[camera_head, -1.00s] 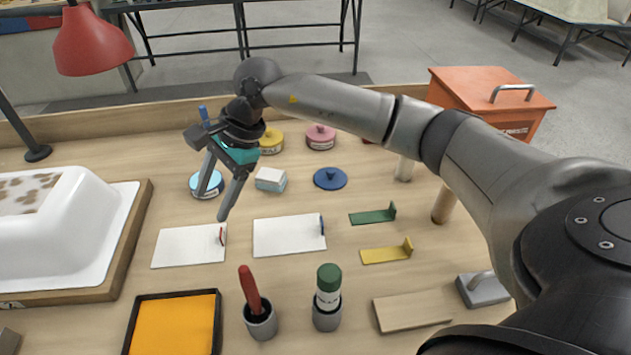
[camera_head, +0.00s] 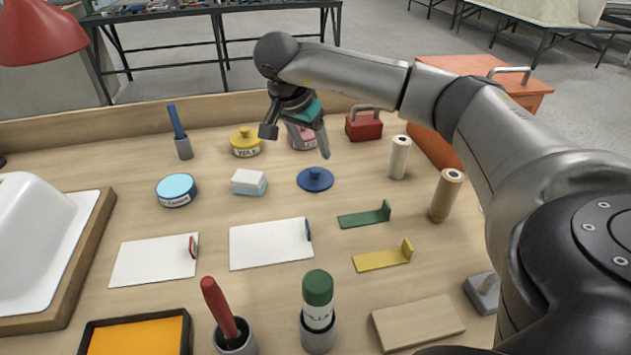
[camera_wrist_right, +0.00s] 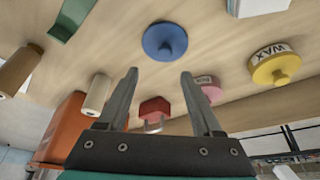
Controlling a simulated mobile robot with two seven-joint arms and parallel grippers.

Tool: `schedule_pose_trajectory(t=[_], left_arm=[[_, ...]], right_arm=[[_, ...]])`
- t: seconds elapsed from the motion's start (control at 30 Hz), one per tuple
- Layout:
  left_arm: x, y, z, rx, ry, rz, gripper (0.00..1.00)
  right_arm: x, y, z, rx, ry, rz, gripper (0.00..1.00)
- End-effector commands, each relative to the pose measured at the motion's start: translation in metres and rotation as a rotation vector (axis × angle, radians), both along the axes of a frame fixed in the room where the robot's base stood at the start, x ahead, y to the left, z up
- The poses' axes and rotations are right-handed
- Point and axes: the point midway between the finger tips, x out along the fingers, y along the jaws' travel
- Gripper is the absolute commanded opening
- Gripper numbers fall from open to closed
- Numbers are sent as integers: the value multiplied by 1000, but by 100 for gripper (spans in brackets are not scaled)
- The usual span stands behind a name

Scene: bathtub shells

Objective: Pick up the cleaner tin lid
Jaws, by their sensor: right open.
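The cleaner tin lid, a dark blue disc with a small knob (camera_head: 315,180), lies flat on the table in the middle of the head view. It also shows in the right wrist view (camera_wrist_right: 160,44), beyond the fingertips. My right gripper (camera_head: 318,148) is open and empty, above and just behind the lid, apart from it. In the wrist view both fingers of the right gripper (camera_wrist_right: 158,76) stand spread, pointing toward the lid. The light blue tin (camera_head: 176,191), its label too small to read surely, stands open to the left. My left gripper is out of view.
A yellow wax tin (camera_head: 245,143) and a pink tin (camera_head: 303,138) stand behind, the pink one partly hidden by my gripper. A red block with a handle (camera_head: 364,126), a cream roll (camera_head: 399,158) and a white block (camera_head: 249,182) stand around the lid.

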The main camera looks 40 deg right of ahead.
Motion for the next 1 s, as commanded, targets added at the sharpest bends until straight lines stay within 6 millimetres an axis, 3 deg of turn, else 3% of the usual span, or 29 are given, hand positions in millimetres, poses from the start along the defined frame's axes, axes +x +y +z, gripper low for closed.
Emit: schedule_pose_trajectory(t=[0.13, 0.47, 1.0], left_arm=[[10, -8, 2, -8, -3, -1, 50], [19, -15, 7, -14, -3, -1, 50], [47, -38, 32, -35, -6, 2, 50]], right_arm=[[2, -6, -18, 0, 2, -1, 67], [4, -10, -31, 1, 0, 0, 67], [13, -19, -74, 1, 1, -1, 67]])
